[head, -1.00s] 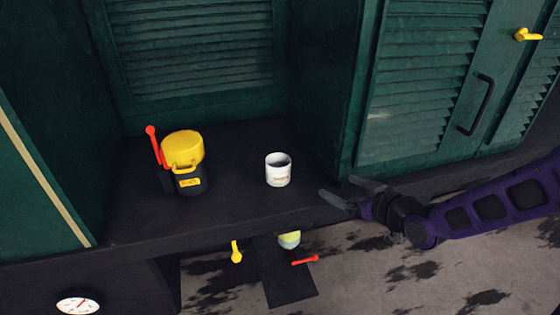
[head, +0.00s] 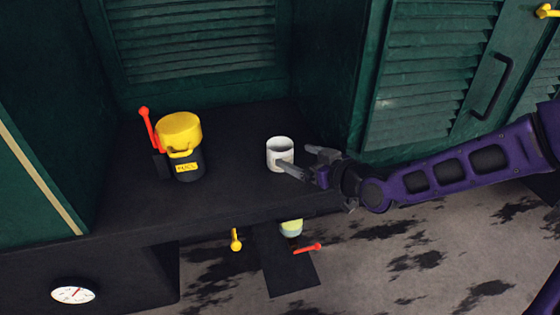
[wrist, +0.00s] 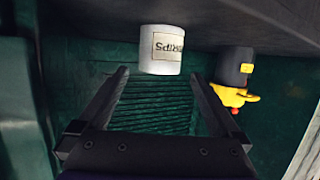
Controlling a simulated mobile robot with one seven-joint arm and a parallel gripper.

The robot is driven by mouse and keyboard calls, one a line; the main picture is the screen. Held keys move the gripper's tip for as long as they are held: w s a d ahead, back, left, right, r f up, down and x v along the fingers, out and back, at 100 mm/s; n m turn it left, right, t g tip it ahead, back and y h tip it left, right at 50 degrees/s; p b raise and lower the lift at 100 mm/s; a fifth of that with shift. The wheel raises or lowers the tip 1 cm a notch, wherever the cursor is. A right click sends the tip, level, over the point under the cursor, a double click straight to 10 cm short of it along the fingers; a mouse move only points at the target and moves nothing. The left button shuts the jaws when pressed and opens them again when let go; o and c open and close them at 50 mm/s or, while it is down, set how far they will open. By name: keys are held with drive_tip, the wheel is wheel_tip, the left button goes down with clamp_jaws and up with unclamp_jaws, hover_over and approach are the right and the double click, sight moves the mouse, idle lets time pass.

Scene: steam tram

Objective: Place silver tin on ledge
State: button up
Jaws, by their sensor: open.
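The silver tin (head: 280,146), a pale open-topped can with a printed label, stands upright on a dark shelf (head: 228,190) in the recess. I cannot tell whether this shelf is the task's ledge. My gripper (head: 296,158) is open and comes in from the right; one finger overlaps the tin's lower front in the head view. In the wrist view the tin (wrist: 161,50) appears upside down, just beyond and between the two spread fingertips (wrist: 160,76). Any contact cannot be made out.
A black-and-yellow canister (head: 182,150) with a red lever (head: 149,128) stands left of the tin. Green louvred panels (head: 435,85) close off the back and right. Yellow (head: 236,240) and red handles (head: 307,248) and a gauge (head: 73,291) sit below the shelf edge.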

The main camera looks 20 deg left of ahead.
sight(273, 147)
drive_tip(key=shift+b+x, duration=0.7)
drive_tip(key=shift+x, duration=3.2)
